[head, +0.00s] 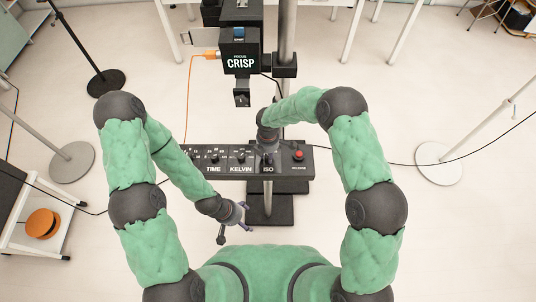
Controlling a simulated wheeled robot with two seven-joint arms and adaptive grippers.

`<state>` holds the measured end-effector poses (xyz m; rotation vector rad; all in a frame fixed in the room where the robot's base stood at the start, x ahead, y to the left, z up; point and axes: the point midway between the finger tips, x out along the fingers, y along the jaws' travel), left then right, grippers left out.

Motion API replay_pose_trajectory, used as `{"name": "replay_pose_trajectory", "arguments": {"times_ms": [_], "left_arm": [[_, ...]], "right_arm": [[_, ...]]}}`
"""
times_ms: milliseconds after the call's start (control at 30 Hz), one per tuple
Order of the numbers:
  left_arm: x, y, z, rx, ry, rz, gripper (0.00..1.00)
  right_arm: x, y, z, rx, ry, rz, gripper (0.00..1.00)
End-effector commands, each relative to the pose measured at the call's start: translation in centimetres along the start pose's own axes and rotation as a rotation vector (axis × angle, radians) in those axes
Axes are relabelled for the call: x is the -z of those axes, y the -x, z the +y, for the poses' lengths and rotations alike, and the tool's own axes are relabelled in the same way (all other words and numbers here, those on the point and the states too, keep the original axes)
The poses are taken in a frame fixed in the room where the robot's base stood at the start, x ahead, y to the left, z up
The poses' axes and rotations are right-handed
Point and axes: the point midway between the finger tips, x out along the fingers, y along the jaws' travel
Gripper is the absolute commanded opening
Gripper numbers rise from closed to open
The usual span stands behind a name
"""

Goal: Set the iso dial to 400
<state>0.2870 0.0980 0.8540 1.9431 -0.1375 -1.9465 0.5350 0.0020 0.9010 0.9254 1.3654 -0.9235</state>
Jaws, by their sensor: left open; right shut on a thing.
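A black control panel (225,173) with labels TIME, KELVIN and ISO stands in the middle of the head view. My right gripper (267,156) reaches down from the upper right and is shut on the ISO dial, just above the ISO label (268,169). The gripper hides the dial, so its pointer and setting cannot be read. My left gripper (233,222) is open and empty, below and in front of the panel, apart from it.
The KELVIN knob (241,158) sits just left of my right gripper, and a red button (299,154) sits to its right. A black CRISP focus unit (240,55) hangs on a pole above the panel. An orange cable (188,95) runs down at left.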

Motion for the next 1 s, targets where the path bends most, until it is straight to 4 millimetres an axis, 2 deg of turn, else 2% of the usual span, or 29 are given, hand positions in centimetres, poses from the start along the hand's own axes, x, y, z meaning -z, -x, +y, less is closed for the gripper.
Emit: {"name": "replay_pose_trajectory", "arguments": {"times_ms": [267,1000], "left_arm": [[0.1,-2.0,-0.7,0.0,0.0,0.0,0.81],[0.2,-6.9,-2.5,0.0,0.0,0.0,0.81]], "right_arm": [[0.3,-0.5,-0.1,0.004,-0.186,0.002,0.0],[0.2,-0.5,0.1,0.005,-0.887,0.002,0.0]]}}
